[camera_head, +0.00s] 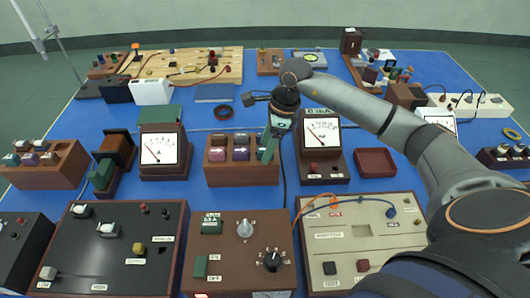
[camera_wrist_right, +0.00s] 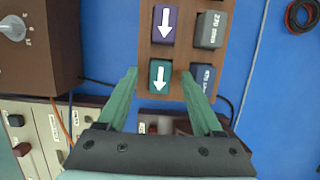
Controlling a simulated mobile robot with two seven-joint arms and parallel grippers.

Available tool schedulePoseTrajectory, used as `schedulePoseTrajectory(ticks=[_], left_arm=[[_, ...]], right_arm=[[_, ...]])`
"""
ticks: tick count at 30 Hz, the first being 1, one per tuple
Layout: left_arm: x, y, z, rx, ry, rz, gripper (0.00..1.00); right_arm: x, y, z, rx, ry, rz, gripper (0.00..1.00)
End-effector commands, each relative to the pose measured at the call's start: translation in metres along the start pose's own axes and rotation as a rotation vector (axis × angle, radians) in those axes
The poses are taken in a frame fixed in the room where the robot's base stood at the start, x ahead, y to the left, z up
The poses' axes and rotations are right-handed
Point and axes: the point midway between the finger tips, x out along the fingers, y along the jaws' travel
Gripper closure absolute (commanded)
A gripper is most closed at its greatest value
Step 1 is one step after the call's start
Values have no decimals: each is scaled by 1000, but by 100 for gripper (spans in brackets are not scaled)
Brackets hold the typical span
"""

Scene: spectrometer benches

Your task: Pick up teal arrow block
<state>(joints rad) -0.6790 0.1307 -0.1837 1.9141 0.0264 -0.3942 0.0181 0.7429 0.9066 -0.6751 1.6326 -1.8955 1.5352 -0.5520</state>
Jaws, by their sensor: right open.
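The teal arrow block (camera_wrist_right: 160,76), with a white arrow on its top, sits in a brown wooden rack (camera_head: 240,174). In the wrist view it lies between the fingertips of my right gripper (camera_wrist_right: 159,78). The fingers are open, one on each side of the block; I cannot tell whether they touch it. In the head view my right gripper (camera_head: 268,148) is at the right end of the rack, and its green fingers largely hide the teal block. My left gripper is not in view.
A purple arrow block (camera_wrist_right: 164,25) and grey blocks (camera_wrist_right: 211,30) share the rack. A meter (camera_head: 322,135) stands close to its right and another meter (camera_head: 161,150) to its left. A brown control box (camera_head: 230,255) stands in front. An empty red-brown tray (camera_head: 376,162) lies further right.

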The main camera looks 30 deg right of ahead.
Motion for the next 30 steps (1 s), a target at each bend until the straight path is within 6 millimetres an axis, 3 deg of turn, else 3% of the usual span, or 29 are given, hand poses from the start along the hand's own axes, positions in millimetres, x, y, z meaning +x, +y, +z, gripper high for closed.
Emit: schedulePoseTrajectory(ticks=[5, 22, 30], left_arm=[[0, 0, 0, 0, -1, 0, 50], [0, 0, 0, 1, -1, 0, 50], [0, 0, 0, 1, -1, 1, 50]], right_arm=[[0, 0, 0, 0, 0, 0, 34], [-1, 0, 0, 0, 0, -1, 98], [-1, 0, 0, 0, 0, -1, 100]])
